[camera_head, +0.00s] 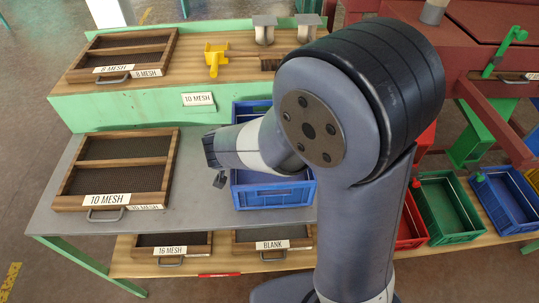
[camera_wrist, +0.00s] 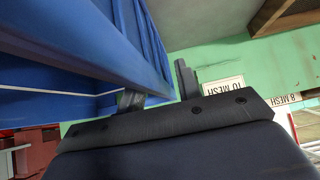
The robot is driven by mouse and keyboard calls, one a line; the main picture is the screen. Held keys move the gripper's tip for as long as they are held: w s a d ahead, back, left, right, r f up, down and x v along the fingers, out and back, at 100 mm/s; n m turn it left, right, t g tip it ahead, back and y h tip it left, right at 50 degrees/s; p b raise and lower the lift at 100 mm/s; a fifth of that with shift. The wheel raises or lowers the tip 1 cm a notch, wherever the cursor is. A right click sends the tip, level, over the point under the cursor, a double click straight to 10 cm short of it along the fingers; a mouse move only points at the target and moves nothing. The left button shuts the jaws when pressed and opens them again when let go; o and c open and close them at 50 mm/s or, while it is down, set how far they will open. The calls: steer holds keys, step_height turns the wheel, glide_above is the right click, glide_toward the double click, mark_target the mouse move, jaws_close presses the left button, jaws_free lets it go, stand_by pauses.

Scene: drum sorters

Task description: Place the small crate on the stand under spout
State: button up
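A blue crate (camera_head: 275,195) sits on the grey table, its middle hidden behind my arm. Its blue side and rim (camera_wrist: 75,50) fill the left of the wrist view, very close. My gripper (camera_head: 214,168) is at the crate's left side in the head view. In the wrist view my gripper (camera_wrist: 158,92) has its two fingers apart. One finger is partly covered by the crate's rim, and the other stands just outside it with a narrow gap. I cannot make out firm contact. The spout and its stand cannot be told apart for certain.
A 10 MESH sieve (camera_head: 116,170) lies on the grey table (camera_head: 200,205) to the left. An 8 MESH sieve (camera_head: 125,55) and a yellow scoop (camera_head: 215,58) lie on the raised wooden top. A green crate (camera_head: 445,207) and another blue crate (camera_head: 506,197) stand at right.

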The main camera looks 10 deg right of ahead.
steer(key=shift+w+f, duration=0.1)
steer(key=shift+c, duration=0.4)
jaws_close()
stand_by(1.0)
